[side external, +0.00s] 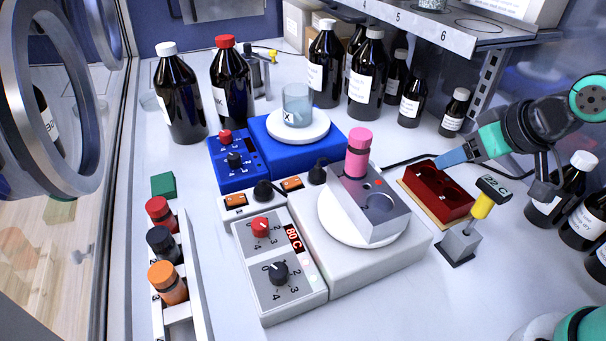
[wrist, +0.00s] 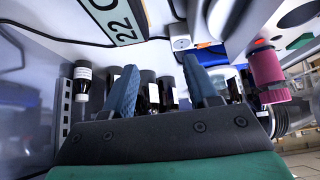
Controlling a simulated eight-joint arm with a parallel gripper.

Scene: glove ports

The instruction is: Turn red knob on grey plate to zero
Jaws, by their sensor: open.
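The red knob (side external: 260,227) sits on the control panel of the pale grey hotplate (side external: 345,272), above a black knob (side external: 278,272) and left of a red "80 C" display (side external: 294,238). Numbers ring the knob; its exact setting is too small to read surely. The knob is not visible in the wrist view. My gripper (side external: 444,162) is far to the right of it, over the dark red block (side external: 450,208). In the wrist view my gripper (wrist: 160,78) shows two blue fingers spread apart with nothing between them.
A metal block (side external: 372,212) with a pink-capped vial (side external: 357,150) stands on the hotplate. A blue hotplate (side external: 262,160) with its own red knob (side external: 225,137) is behind. A thermometer (side external: 482,205) stands near my gripper. Bottles line the back; a vial rack (side external: 187,312) is left.

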